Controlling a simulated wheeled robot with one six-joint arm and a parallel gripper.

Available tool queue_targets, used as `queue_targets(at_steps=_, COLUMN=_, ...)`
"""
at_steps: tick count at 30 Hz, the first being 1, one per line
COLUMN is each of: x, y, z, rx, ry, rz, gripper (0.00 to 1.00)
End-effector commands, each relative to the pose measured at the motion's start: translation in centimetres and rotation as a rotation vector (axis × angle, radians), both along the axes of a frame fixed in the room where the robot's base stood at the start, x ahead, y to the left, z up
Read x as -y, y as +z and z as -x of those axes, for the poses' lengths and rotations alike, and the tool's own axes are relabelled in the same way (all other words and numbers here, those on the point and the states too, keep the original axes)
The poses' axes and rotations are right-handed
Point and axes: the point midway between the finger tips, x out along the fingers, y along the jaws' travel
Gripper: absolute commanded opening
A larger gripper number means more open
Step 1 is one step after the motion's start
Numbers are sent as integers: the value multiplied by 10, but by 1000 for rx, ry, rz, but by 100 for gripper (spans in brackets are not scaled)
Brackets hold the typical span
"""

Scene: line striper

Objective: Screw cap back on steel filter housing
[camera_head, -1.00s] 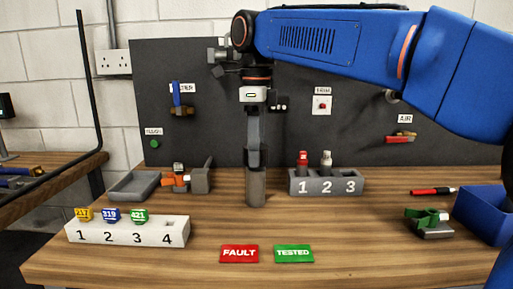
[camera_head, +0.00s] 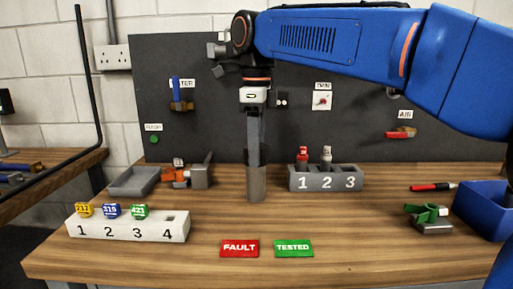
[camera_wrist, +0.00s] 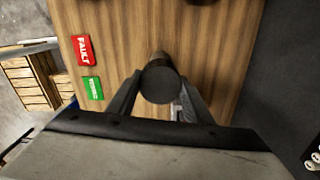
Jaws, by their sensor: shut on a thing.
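The steel filter housing (camera_head: 257,187) is a grey upright cylinder at the middle of the wooden bench. My gripper (camera_head: 256,158) points straight down over it, with its fingers at the cylinder's top. In the wrist view, my gripper (camera_wrist: 160,95) is shut on a dark round cap (camera_wrist: 160,84), one finger on each side. The fingers hide the join between cap and housing, so I cannot tell how far the cap is seated.
A grey block with numbered slots (camera_head: 325,180) stands right of the housing. An orange-handled valve (camera_head: 177,176) and grey tray (camera_head: 134,181) are left. A white numbered rack (camera_head: 127,226), red FAULT card (camera_head: 240,248) and green TESTED card (camera_head: 293,248) lie in front. A blue bin (camera_head: 485,207) stands right.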

Motion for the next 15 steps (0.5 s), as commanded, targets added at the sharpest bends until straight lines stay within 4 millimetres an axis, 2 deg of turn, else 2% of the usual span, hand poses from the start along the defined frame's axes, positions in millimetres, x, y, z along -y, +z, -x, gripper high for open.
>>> queue_targets(at_steps=15, x=0, y=-6, z=0, rx=0, ry=0, rz=0, gripper=24)
